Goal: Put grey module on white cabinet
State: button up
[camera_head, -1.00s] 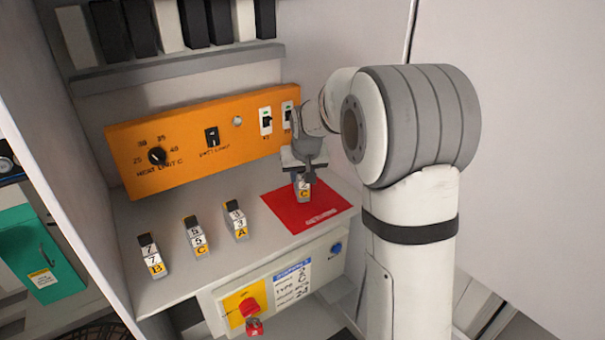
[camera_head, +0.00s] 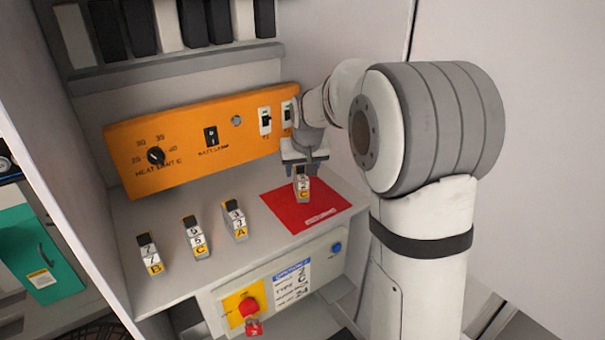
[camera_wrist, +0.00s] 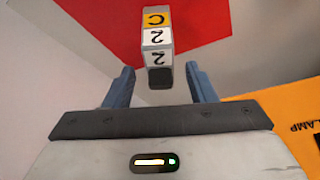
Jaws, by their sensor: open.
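A small grey module with a dark top and labels 2, 2 and C (camera_head: 303,191) stands upright on a red mat (camera_head: 277,204) on the right of the white cabinet's grey worktop (camera_head: 185,287). It also shows in the wrist view (camera_wrist: 157,38). My gripper (camera_head: 304,168) is right above this module. In the wrist view, its two blue-grey fingers (camera_wrist: 160,84) are apart, one on each side of the module's dark end, with gaps between. Three similar grey modules stand in a row to the left: 7 B (camera_head: 150,255), 5 C (camera_head: 196,238) and 3 A (camera_head: 235,221).
An orange panel (camera_head: 185,165) with a dial and switches stands behind the worktop. Above it is a shelf (camera_head: 180,65) of black and white blocks. A front panel with a red knob (camera_head: 249,306) is below. A teal box (camera_head: 40,255) is at the far left.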

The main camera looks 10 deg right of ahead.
jog(key=v, duration=0.9)
jog(key=s+f+g, duration=0.1)
jog(key=s+f, duration=0.3)
jog(key=s, duration=1)
jog(key=s+f, duration=0.5)
jog(key=s, duration=0.9)
jog(key=shift+s+d+f+g+b, duration=0.2)
jog(key=shift+s+d+g+b, duration=0.15)
jog(key=shift+s+d+g, duration=0.1)
